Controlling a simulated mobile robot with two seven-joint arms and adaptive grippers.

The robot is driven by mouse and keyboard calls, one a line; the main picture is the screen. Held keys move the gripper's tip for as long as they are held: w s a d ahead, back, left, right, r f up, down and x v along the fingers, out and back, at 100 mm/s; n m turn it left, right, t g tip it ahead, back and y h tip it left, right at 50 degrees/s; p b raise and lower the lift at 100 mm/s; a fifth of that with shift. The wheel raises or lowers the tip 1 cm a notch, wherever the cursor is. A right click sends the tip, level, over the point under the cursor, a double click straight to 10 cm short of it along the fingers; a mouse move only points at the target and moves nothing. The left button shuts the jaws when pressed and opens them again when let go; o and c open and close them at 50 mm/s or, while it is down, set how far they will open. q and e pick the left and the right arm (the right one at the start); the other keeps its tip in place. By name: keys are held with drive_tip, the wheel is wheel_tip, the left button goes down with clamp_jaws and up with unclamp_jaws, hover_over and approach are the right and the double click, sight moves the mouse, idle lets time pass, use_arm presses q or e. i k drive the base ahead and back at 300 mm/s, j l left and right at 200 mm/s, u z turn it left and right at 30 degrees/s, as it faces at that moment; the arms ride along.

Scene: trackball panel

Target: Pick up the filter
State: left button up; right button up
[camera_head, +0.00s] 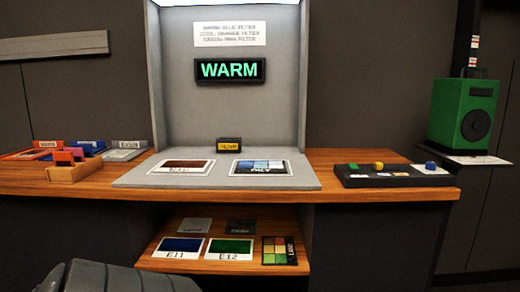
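A wooden holder (75,173) stands at the left end of the wooden counter. Small upright pieces (65,158) with reddish tops and dark sides stand in it; which colour of filter each one is cannot be told. A sign (230,34) pairs warm with a blue filter, cool with orange and green with pink. The lit display (230,70) reads WARM. A small dark block with a yellow label (229,145), perhaps reading FILTER, stands at the back of the grey booth floor. Neither gripper shows.
Trays marked WARM (48,143) and EVEN (125,153) stand behind the holder. Two picture cards lie on the booth floor (140,178). A dark control panel (390,176) and a green speaker (463,114) are at right. More cards lie on the lower shelf (160,263).

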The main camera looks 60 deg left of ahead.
sight(88, 152)
drive_tip(key=j, duration=0.7)
drive_tip(key=j+u, duration=0.3)
drive_tip(key=j, duration=0.15)
drive_tip(key=j+u, duration=0.3)
drive_tip(key=j, duration=0.15)
drive_tip(key=u, duration=2.5)
